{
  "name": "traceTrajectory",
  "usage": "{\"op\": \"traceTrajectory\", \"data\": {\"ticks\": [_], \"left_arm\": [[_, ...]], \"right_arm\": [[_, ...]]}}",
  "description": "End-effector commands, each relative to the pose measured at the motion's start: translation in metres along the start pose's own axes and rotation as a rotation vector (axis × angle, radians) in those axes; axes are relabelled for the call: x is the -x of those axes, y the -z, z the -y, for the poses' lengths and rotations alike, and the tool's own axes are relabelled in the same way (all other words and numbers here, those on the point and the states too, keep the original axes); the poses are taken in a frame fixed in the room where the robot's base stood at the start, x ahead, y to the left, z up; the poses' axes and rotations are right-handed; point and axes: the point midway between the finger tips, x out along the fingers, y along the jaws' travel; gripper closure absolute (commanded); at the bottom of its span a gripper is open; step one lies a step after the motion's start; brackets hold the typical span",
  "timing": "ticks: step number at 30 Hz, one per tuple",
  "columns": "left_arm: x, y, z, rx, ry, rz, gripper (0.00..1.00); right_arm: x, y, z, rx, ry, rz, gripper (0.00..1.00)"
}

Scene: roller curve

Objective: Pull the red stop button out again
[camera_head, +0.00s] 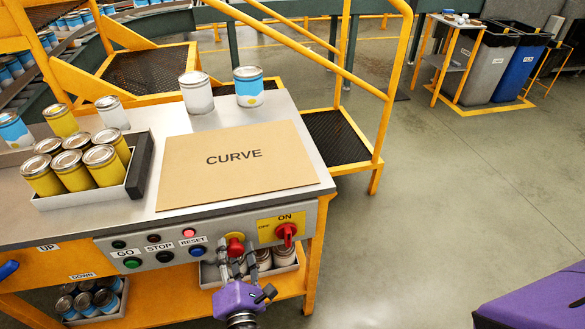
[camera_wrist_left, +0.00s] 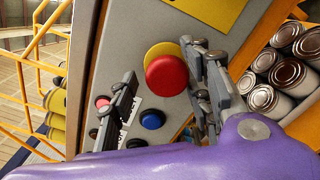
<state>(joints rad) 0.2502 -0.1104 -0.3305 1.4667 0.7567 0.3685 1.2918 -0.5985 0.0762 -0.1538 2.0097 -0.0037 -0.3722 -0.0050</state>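The red stop button (camera_head: 235,245) is a round red mushroom head on a yellow base, on the grey front panel of the bench. It shows large in the left wrist view (camera_wrist_left: 166,76). My purple left gripper (camera_head: 237,260) is in front of the button, below it in the head view. In the wrist view its dark fingers (camera_wrist_left: 163,80) are spread apart. One finger is close to the button's right edge; a wider gap lies toward the other. I cannot tell whether the finger touches.
Beside the button is the red ON/OFF rotary switch (camera_head: 286,233). The panel also carries a blue RESET button (camera_head: 194,253), black STOP, green GO and a lit red lamp (camera_head: 189,232). Cans stand in a tray (camera_head: 276,269) below. A CURVE board (camera_head: 235,170) lies on top.

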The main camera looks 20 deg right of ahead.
Motion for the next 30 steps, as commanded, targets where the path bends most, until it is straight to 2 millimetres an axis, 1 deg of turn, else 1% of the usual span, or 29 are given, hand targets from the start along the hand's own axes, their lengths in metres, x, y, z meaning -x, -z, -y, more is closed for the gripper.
{"op": "traceTrajectory", "data": {"ticks": [3,5,6,8,11,18,21,25,30], "left_arm": [[0.000,0.000,0.001,0.000,0.002,0.001,0.55],[0.001,0.000,0.001,0.000,0.002,0.001,0.55],[0.002,0.000,0.001,0.000,0.003,0.000,0.55],[0.006,0.000,0.002,0.000,0.003,0.000,0.55],[0.021,0.001,0.002,-0.001,0.005,-0.002,0.55],[0.072,0.002,0.001,-0.001,0.005,-0.002,0.55],[0.091,0.001,0.001,0.000,0.003,-0.001,0.55],[0.110,0.001,0.000,0.000,0.002,-0.001,0.55],[0.120,0.000,0.000,0.000,0.001,0.000,0.55]], "right_arm": [[-0.002,0.004,0.001,0.001,0.001,-0.008,1.00],[-0.011,0.022,0.002,0.007,0.008,-0.037,1.00],[-0.012,0.026,0.003,0.007,0.009,-0.045,1.00],[-0.012,0.025,0.003,0.007,0.009,-0.044,1.00],[-0.012,0.025,0.003,0.006,0.009,-0.043,1.00],[-0.011,0.024,0.004,0.005,0.009,-0.042,1.00],[-0.011,0.024,0.004,0.005,0.009,-0.042,1.00],[-0.011,0.024,0.004,0.005,0.009,-0.041,1.00],[-0.011,0.023,0.004,0.005,0.009,-0.041,1.00]]}}
